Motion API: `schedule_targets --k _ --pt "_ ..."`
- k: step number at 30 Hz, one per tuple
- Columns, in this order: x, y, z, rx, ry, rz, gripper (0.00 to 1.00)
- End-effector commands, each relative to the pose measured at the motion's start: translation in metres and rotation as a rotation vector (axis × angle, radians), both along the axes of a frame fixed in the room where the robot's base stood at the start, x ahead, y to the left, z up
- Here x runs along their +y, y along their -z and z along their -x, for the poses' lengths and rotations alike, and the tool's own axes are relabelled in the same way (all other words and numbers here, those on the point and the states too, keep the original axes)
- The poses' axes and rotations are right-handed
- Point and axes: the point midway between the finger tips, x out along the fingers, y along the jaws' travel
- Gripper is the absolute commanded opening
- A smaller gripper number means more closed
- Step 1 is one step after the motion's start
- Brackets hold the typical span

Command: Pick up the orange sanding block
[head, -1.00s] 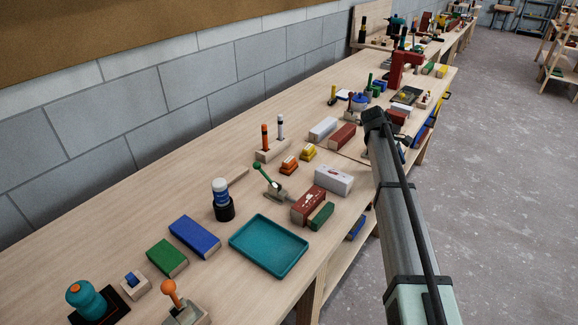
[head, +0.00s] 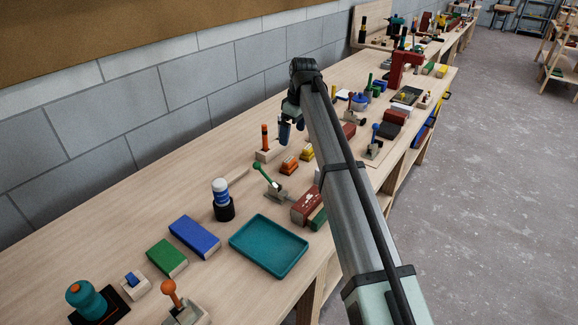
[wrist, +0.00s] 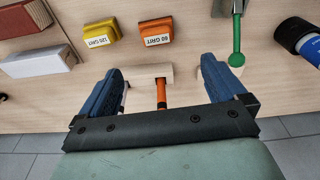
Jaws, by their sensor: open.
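The orange sanding block (head: 289,165) sits on the bench, just right of a wooden holder, in the head view. My gripper (head: 293,130) is open and empty, above the wooden holder's far end and behind the orange block. In the wrist view the blue fingers of my gripper (wrist: 162,68) are spread wide, with the wooden holder (wrist: 151,73) and an orange-handled tool (wrist: 161,95) showing between them.
A yellow "120 GRIT" block (wrist: 101,33) lies beside the orange one. A green-handled toggle clamp (wrist: 237,35) stands on its other side. Red (wrist: 28,18) and white (wrist: 40,61) blocks lie farther off.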

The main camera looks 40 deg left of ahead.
Motion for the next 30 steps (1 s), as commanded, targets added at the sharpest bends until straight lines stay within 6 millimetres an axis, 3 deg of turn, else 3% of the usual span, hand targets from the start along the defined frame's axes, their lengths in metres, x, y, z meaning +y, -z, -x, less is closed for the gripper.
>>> schedule_targets --k 15,23,30 --pt "0.01 0.075 0.0 0.0 -0.001 0.004 0.98" --pt "0.012 0.088 -0.001 -0.001 -0.001 0.003 0.98" --pt "0.016 0.117 -0.004 0.0 -0.001 0.004 0.98"
